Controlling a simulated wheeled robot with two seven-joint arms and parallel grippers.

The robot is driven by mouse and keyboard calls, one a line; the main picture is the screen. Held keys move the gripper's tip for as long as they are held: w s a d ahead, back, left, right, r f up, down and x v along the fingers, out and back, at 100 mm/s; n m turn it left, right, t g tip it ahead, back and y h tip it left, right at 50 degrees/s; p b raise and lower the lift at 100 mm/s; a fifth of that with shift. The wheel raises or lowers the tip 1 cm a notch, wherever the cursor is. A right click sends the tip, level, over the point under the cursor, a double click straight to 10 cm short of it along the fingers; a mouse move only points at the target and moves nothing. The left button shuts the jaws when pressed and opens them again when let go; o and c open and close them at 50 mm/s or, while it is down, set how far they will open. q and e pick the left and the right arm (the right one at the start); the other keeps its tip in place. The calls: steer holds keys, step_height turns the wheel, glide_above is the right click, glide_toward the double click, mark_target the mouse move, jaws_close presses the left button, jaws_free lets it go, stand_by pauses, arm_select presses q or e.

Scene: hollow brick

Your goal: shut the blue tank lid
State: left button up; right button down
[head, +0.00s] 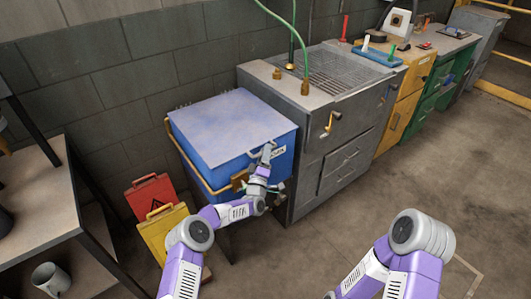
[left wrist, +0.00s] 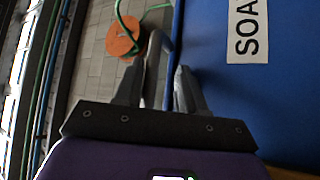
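The blue tank (head: 205,180) stands against the wall, left of the grey sink cabinet. Its lid (head: 230,125), with a worn bluish-grey top, lies roughly level over it; I cannot tell whether a small gap is left at the rim. My left gripper (head: 266,156) is at the tank's front right, by a white label. In the left wrist view its two fingers (left wrist: 160,90) are apart, with a grey metal bar (left wrist: 153,65), seemingly a handle, between them. The blue front with its label (left wrist: 245,30) is close on the right. My right gripper is out of view.
The grey sink cabinet (head: 310,160) with a green hose (head: 285,22) stands right beside the tank. Red (head: 150,192) and yellow (head: 165,230) sign panels lean left of it. A shelf (head: 40,205) with a mug (head: 50,278) is at the left. The floor at right is clear.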

arm_select(q)
steer(key=shift+r, duration=0.1)
steer(key=shift+s, duration=0.45)
steer(key=p+v, duration=0.2)
steer(key=v, duration=0.5)
steer(key=shift+w, duration=0.15)
